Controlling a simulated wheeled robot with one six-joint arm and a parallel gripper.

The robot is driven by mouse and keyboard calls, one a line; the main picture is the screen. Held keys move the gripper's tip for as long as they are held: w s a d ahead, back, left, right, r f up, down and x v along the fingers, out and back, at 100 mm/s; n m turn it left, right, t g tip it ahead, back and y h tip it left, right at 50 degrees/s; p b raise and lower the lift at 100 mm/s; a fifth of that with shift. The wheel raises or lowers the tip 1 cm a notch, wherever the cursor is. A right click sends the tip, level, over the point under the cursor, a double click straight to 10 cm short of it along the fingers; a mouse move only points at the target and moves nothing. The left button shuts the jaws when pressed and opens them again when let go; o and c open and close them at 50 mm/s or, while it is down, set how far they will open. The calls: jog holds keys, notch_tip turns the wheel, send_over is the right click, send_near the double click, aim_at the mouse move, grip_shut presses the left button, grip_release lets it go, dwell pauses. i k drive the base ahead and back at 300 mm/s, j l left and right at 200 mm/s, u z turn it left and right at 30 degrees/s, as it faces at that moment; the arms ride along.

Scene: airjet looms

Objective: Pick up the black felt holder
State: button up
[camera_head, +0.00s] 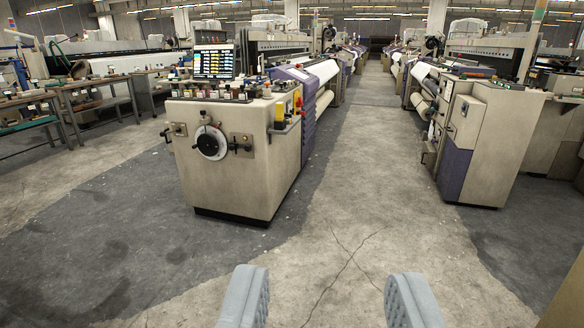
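My gripper (328,298) shows at the bottom of the view. Its two grey padded fingers are wide apart, with only bare floor between them. I cannot pick out a black felt holder for certain. Several small dark and coloured items (222,92) stand on top of the beige loom cabinet (235,185) left of centre, too small to tell apart. More small items lie on the work tables at the left. My gripper is well apart from all of these.
A screen (213,62) stands on the cabinet, and a white-faced handwheel (210,142) sits on its front. Work tables (85,84) stand at the left. Another loom cabinet (478,140) stands at the right. The cracked concrete aisle (350,150) between the looms is clear.

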aim_at(243, 96)
jog(key=i+j, duration=0.15)
jog(key=i, duration=0.75)
jog(key=i+j, duration=0.15)
jog(key=i, duration=0.7)
jog(key=i+j+u, duration=0.1)
jog(key=i+j, duration=0.95)
jog(key=j, duration=1.2)
